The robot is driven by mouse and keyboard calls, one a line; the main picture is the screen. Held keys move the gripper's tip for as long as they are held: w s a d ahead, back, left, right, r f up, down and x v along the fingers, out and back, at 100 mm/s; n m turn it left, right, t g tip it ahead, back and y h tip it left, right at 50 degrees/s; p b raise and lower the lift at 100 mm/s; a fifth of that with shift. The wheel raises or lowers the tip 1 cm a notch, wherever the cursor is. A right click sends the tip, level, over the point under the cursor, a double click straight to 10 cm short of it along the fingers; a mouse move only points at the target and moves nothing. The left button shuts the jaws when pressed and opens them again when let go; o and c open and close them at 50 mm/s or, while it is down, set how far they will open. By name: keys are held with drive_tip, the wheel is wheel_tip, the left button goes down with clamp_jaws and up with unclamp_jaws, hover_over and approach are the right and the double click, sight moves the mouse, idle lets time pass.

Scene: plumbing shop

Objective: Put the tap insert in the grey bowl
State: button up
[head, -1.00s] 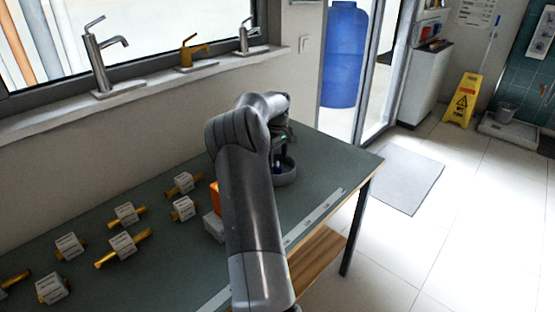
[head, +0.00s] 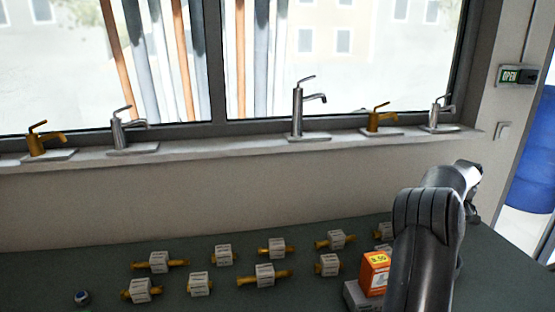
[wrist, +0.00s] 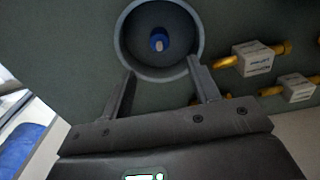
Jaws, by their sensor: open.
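The grey bowl (wrist: 122,42) is round and dark inside, at the top middle of the wrist view. A small blue piece with a pale centre, which looks like the tap insert (wrist: 158,41), lies inside it, near the middle. My gripper (wrist: 160,69) is open, its two fingers apart with nothing between them. The fingertips show beside the bowl's near rim; I cannot tell whether they touch it. In the head view my arm and the frame edge leave the bowl and gripper jaws out of sight.
Several brass fittings with white labels (head: 265,275) lie on the dark green table (head: 60,262). A small round blue-and-white piece (head: 82,297) lies at the lower left. An orange box (head: 375,272) stands beside my arm. Taps (head: 298,112) line the windowsill.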

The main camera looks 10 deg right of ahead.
drive_tip(key=s+a+r+t, duration=0.15)
drive_tip(key=a+r, duration=0.35)
drive_tip(key=a, duration=0.5)
drive_tip(key=s+a+r+t, duration=0.1)
drive_tip(key=s+a+r, duration=0.1)
drive_tip(key=a+r, duration=0.5)
drive_tip(key=s+a+r+t, duration=0.1)
drive_tip(key=s+a+r, duration=0.15)
drive_tip(key=a, duration=0.95)
drive_tip(key=s+a+f+t, duration=0.2)
drive_tip(key=s+a+f, duration=0.1)
drive_tip(key=s+a, duration=1.6)
drive_tip(key=a, duration=0.3)
